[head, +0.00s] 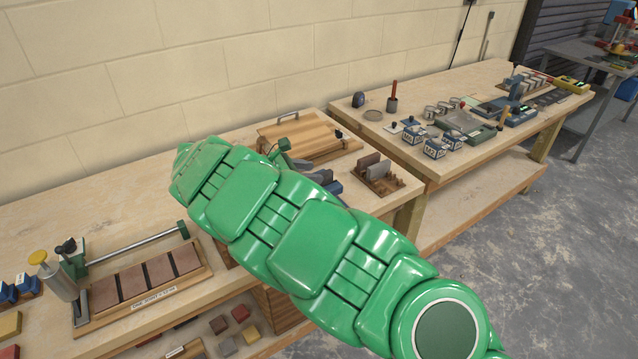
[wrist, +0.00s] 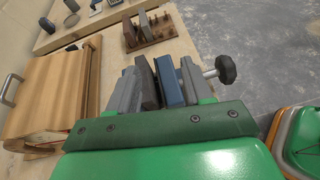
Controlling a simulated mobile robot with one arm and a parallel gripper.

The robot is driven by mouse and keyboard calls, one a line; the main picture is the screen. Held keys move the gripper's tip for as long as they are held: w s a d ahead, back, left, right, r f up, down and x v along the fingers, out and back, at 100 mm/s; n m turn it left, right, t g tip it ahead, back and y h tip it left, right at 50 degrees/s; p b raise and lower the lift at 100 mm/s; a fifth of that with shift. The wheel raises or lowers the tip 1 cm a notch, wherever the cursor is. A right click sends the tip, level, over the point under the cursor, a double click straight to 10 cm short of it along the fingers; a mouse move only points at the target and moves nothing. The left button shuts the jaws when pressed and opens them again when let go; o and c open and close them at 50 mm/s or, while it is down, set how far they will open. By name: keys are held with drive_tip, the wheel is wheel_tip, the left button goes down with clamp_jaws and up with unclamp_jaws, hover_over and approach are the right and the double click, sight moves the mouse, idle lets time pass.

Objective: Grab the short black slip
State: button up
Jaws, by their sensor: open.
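In the wrist view my gripper (wrist: 158,68) is open, with one grey finger on each side. A dark grey slab (wrist: 148,88) and a blue slab (wrist: 169,80) stand on edge side by side between the fingers. I cannot tell whether either finger touches them, or which one is the short black slip. A wooden rack (wrist: 152,40) with upright slips (wrist: 143,20) and short pegs lies beyond the fingertips. It also shows in the head view (head: 393,187). There my green arm hides most of the gripper and the bench under it.
A slatted wooden case (wrist: 48,92) with a metal handle lies left of the gripper. A black knob (wrist: 226,69) sticks out right of the fingers. The bench edge drops to grey floor on the right. A stone holder (head: 145,280) stands at the bench's left.

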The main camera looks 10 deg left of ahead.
drive_tip(key=a+f+n+t, duration=0.1)
drive_tip(key=a+f+n, duration=0.1)
drive_tip(key=a+f, duration=0.15)
drive_tip(key=shift+y, duration=0.3)
drive_tip(key=shift+w+a+r+x, duration=0.1)
drive_tip(key=shift+w+r+x, duration=0.05)
drive_tip(key=shift+x, duration=1)
drive_tip(key=shift+w+a+r+x, duration=0.1)
drive_tip(key=shift+w+r+x, duration=0.1)
drive_tip(key=shift+x, duration=0.95)
drive_tip(key=shift+w+r+x, duration=0.15)
drive_tip(key=shift+x, duration=0.95)
drive_tip(key=shift+c, duration=0.2)
clamp_jaws()
